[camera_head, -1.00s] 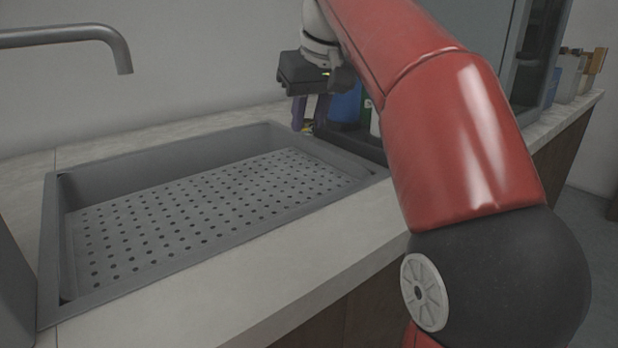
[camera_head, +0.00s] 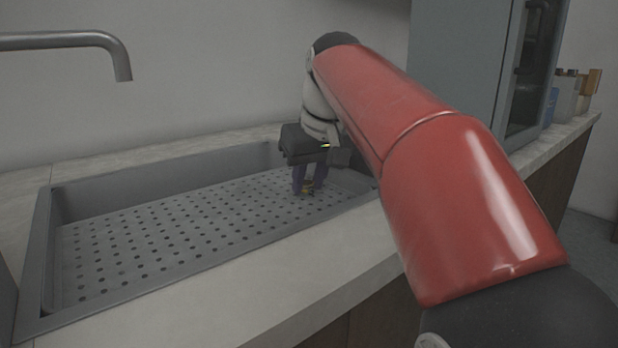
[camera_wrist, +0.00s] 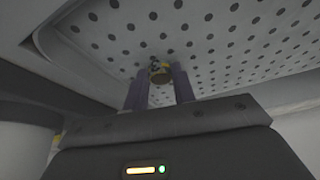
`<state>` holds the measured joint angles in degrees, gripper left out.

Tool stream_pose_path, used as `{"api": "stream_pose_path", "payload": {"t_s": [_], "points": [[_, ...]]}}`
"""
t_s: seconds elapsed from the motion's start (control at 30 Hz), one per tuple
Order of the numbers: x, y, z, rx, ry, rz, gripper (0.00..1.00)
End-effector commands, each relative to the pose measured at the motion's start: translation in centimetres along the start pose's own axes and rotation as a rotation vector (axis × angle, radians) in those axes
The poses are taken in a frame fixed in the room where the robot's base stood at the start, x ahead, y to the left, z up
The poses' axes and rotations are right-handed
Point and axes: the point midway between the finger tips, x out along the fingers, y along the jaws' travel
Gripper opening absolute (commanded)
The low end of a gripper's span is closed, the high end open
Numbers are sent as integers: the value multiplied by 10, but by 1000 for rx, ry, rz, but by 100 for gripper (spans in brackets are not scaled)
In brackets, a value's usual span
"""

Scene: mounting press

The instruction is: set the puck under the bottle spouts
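The puck (camera_wrist: 160,75) is a small round piece with a dark face and yellowish edge, between my gripper's fingertips in the wrist view. My gripper (camera_wrist: 160,82) has two purple fingers and appears shut on it. In the head view the gripper (camera_head: 307,188) points down inside the sink's right part, low over the perforated floor, with a small yellowish bit of the puck (camera_head: 307,190) at the tips. Whether the puck touches the floor, I cannot tell. The bottles and their spouts are hidden behind my arm.
The grey sink (camera_head: 60,268) has a perforated floor, bare on the left and middle. A faucet (camera_head: 118,58) overhangs its left side. The pale counter (camera_head: 270,300) runs along the front. A tall grey cabinet (camera_head: 452,80) and several small containers (camera_head: 572,95) stand at the right.

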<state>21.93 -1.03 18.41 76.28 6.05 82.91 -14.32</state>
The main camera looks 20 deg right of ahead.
Motion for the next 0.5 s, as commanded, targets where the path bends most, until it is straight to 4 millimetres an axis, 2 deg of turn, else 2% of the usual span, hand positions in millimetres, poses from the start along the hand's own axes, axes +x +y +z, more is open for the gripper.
{"api": "stream_pose_path", "payload": {"t_s": [0.03, 0.17, 0.5], "points": [[0, 0, 0, 0, 0, 0, 32], [0, 0, 0, 0, -1, 0, 48], [-5, 0, -2, 0, 0, 0, 48]]}}
